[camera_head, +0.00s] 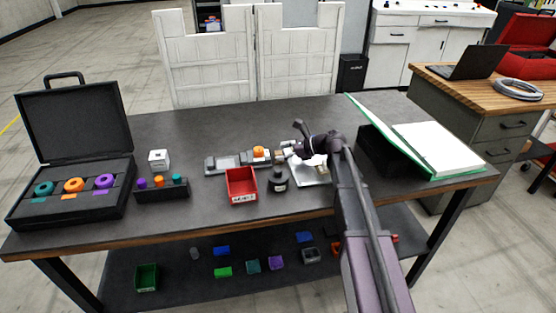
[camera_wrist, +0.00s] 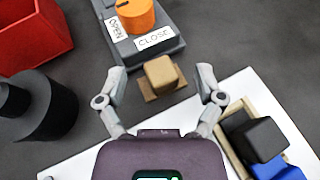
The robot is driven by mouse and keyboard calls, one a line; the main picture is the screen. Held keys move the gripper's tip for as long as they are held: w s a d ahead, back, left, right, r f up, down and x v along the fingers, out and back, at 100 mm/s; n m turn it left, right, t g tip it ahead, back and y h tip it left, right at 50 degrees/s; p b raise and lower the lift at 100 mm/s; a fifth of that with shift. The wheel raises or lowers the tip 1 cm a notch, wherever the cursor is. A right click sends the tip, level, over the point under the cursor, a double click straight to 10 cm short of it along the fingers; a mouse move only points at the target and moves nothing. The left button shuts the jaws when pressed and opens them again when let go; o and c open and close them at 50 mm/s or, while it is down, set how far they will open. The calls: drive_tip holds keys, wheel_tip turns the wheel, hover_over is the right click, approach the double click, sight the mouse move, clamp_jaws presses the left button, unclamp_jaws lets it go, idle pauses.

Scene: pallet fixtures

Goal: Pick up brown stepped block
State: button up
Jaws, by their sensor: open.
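The brown stepped block (camera_wrist: 162,75) shows in the wrist view as a tan cube on a wider, darker brown base. It sits on the dark table just below the grey fixture with the CLOSE label. My gripper (camera_wrist: 158,82) is open, with one finger to the left of the block and one to its right. Neither finger clearly touches it. In the head view my gripper (camera_head: 286,150) is small and the block (camera_head: 280,154) is hard to make out beside it.
The grey fixture with an orange knob (camera_wrist: 136,16) stands just beyond the block. A red bin (camera_wrist: 30,35) and a black round part (camera_wrist: 42,105) are at left. A white sheet (camera_wrist: 240,88) and a wooden tray (camera_wrist: 232,112) with black and blue blocks are at right.

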drive_tip(key=shift+w+a+f, duration=0.1)
drive_tip(key=shift+a+f, duration=0.15)
drive_tip(key=shift+a, duration=0.4)
clamp_jaws()
